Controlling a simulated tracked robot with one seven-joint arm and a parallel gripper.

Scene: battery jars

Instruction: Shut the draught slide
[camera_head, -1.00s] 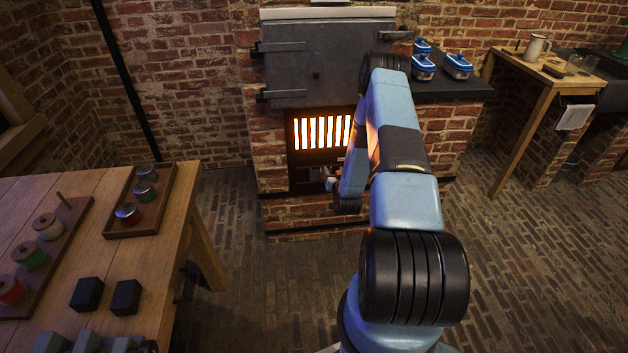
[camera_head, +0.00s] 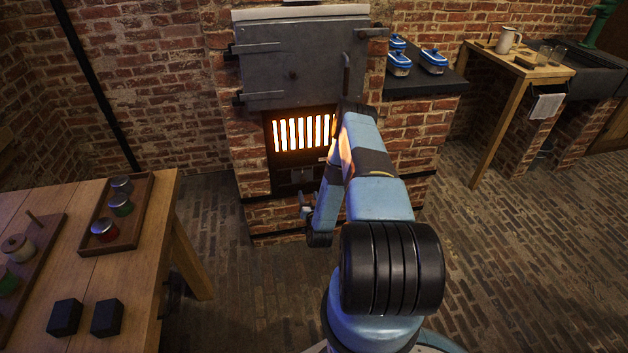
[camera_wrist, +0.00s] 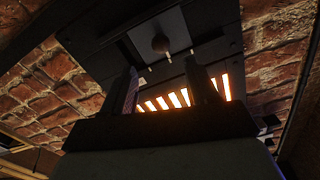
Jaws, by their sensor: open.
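The stove's draught slide (camera_head: 302,180) appears as a dark metal plate with a small knob, low on the brick stove front under the glowing grate bars. In the wrist view the slide plate (camera_wrist: 175,24) is a lighter grey panel in a dark frame, and its round knob (camera_wrist: 159,44) stands out. I cannot tell how far the slide is open. My gripper (camera_head: 305,208) is low in front of the stove, apart from the slide. In the wrist view its two fingers (camera_wrist: 166,92) are spread and empty, with the knob beyond their tips.
Glowing grate bars (camera_head: 303,132) lie above the slide, under the shut grey stove door (camera_head: 300,65). A dark side shelf (camera_head: 425,84) holds blue-lidded containers. A wooden table (camera_head: 128,262) with a tray of jars stands at left. The brick floor at right is clear.

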